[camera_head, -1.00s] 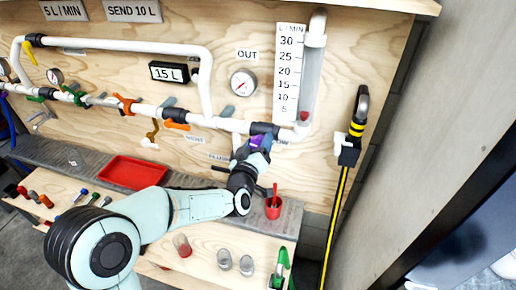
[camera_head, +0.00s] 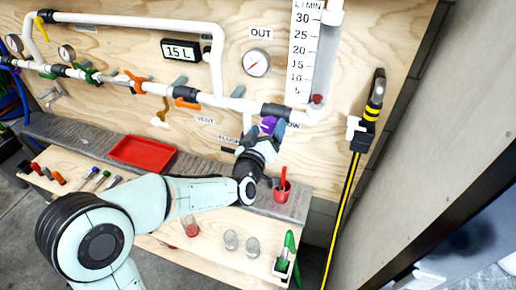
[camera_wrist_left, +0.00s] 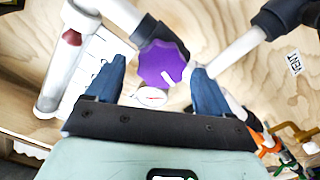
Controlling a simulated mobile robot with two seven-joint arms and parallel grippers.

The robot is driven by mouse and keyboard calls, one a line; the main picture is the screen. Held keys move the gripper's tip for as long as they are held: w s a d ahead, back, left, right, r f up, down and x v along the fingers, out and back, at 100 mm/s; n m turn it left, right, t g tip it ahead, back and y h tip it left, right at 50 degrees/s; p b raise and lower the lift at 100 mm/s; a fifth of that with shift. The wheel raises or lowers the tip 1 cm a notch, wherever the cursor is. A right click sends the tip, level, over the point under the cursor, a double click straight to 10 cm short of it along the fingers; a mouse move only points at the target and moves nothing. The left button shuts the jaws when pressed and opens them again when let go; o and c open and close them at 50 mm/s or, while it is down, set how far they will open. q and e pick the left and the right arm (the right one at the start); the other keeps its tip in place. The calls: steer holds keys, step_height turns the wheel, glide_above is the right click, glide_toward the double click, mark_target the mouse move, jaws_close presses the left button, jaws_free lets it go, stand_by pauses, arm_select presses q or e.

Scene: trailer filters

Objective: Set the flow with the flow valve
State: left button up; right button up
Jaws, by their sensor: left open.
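The flow valve has a purple scalloped knob with a white mark (camera_wrist_left: 163,65); in the head view the knob (camera_head: 268,124) shows under the white pipe, partly covered by my gripper. My left gripper (camera_wrist_left: 155,88) is open, its blue fingers on either side of the knob in the wrist view; whether they touch it I cannot tell. In the head view the left gripper (camera_head: 270,132) reaches up to the knob from below. The flow scale (camera_head: 302,50) reads 5 to 30 L/MIN, and the red float (camera_head: 316,99) sits low in the clear tube (camera_head: 325,55). My right gripper is not in view.
Orange valve handles (camera_head: 187,104) and white pipes (camera_head: 150,88) run along the board to the left. A gauge (camera_head: 256,63) and a 15 L display (camera_head: 181,50) are above.

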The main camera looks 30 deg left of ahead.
arm_select(q)
steer(key=b+v, duration=0.1)
steer(key=v, duration=1)
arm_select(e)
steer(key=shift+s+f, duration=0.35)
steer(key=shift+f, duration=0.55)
arm_select(q)
steer(key=shift+d, duration=0.1)
